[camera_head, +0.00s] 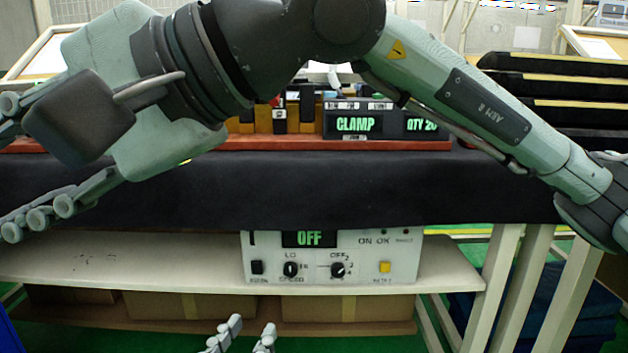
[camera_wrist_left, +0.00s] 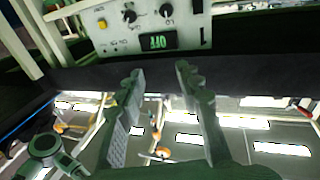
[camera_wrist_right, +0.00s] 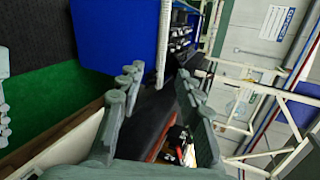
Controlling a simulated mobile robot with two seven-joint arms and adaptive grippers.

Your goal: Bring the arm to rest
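My right arm (camera_head: 470,105), marked ARM R, comes in from the right and bends across the upper head view. Its gripper ends at the left edge there, fingers spread. The right wrist view shows this right gripper (camera_wrist_right: 157,84) open, with nothing between its fingers. My left gripper (camera_head: 250,332) shows only as fingertips at the bottom of the head view, below the bench shelf. In the left wrist view the left gripper (camera_wrist_left: 160,75) is open and empty, with its fingers toward the control box (camera_wrist_left: 150,25). The left arm is out of the head view.
The bench has a black top (camera_head: 300,190) and a shelf (camera_head: 130,265) carrying the control box (camera_head: 330,262), which reads OFF. Black racks (camera_head: 560,85) stand at right.

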